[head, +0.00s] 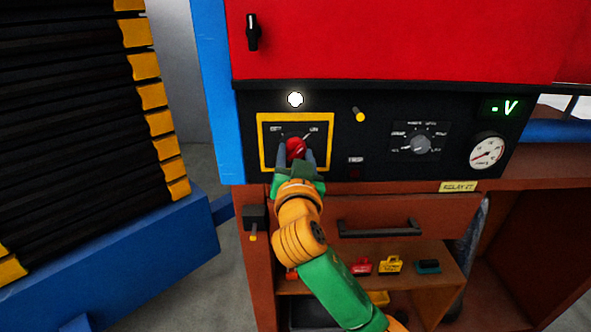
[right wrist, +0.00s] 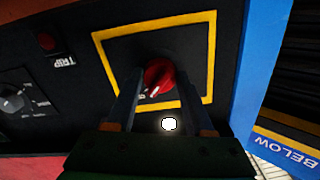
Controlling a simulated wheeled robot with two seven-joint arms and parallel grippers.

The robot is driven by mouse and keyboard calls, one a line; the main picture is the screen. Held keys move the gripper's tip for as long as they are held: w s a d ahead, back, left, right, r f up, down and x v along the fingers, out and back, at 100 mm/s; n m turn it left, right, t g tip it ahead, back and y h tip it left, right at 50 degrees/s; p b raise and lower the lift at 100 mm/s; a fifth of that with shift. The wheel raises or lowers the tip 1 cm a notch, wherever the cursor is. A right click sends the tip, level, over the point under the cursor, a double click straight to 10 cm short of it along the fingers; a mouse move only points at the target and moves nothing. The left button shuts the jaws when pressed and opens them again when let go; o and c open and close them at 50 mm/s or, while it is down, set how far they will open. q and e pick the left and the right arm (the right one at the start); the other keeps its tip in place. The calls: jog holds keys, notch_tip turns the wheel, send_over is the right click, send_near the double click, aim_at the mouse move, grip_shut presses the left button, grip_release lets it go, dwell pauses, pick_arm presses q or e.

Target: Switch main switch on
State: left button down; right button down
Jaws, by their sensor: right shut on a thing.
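The main switch is a red rotary knob (head: 296,148) inside a yellow-framed square on the black control panel. My right gripper (head: 296,160) reaches it from below, with one finger on each side, and is shut on it. In the right wrist view the red knob (right wrist: 158,77) sits between the fingertips of the right gripper (right wrist: 158,84). The knob's white mark points to lower left in that view, toward the upper-right label in the head view. The labels are too small to read surely. A white lamp (head: 295,99) above the frame glows. My left gripper is not in view.
A red button (right wrist: 46,41) is labelled TRIP. Below are a drawer handle (head: 380,228) and a shelf with small coloured items.

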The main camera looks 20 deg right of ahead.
dwell(0.3)
jog(key=shift+c, duration=1.4)
grip_release()
jog(key=shift+w, duration=0.1)
jog(key=b+v, duration=0.2)
jog(key=v, duration=0.5)
